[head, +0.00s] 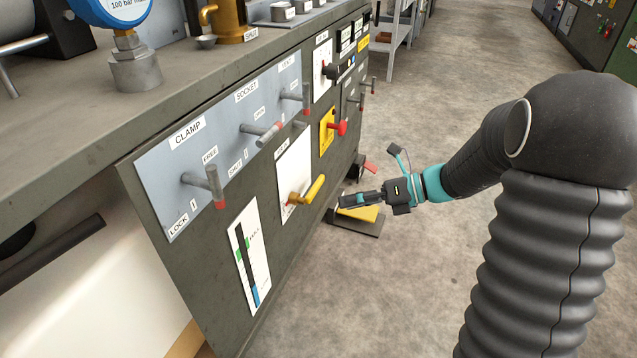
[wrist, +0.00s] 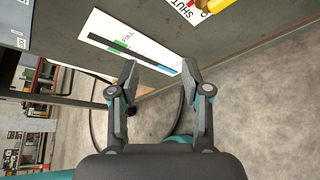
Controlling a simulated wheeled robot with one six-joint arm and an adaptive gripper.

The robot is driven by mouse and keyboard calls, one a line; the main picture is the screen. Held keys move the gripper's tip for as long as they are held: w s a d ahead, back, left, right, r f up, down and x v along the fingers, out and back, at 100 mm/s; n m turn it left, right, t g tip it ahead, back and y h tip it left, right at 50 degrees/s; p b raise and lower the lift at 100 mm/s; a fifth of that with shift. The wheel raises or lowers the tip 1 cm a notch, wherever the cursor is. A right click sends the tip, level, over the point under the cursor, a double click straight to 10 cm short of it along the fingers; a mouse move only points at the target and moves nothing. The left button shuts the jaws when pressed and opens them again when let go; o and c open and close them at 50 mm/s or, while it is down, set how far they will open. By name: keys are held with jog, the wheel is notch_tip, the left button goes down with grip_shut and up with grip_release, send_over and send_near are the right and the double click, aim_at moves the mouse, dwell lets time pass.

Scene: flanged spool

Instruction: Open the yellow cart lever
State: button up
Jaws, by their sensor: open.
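The yellow lever (head: 307,190) sticks out from a white plate on the front of the grey cabinet panel. It sits on a brass-coloured hub and slants up to the right in the head view. In the wrist view only part of the yellow lever (wrist: 221,5) shows at the top right edge, beside a "SHUT" label. My gripper (head: 345,200) is to the right of the lever in the head view, apart from it. In the wrist view my gripper (wrist: 159,68) has its two fingers spread with nothing between them. The gauge strip lies beyond the fingertips there.
Grey clamp levers with red tips (head: 216,186) stick out at the upper left. A red knob (head: 337,128) on a yellow plate is above the yellow lever. A yellow-topped pedal (head: 358,213) is on the floor behind my gripper. The floor (head: 400,290) to the right is clear.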

aim_at(321, 185)
jog(key=w+d+f+m+t+y+b, duration=0.25)
jog(key=w+d+f+m+t, duration=0.2)
jog(key=w+f+m, duration=0.6)
jog(key=shift+m+t+y, duration=0.35)
jog(key=shift+m, duration=0.3)
jog(key=x, duration=0.4)
jog(key=r+x, duration=0.1)
jog(key=x, duration=0.4)
jog(key=r+x, duration=0.1)
jog(key=x, duration=0.3)
jog(key=shift+w+a+b, duration=0.15)
jog(key=shift+a+b, duration=0.15)
jog(key=shift+a, duration=0.05)
grip_shut()
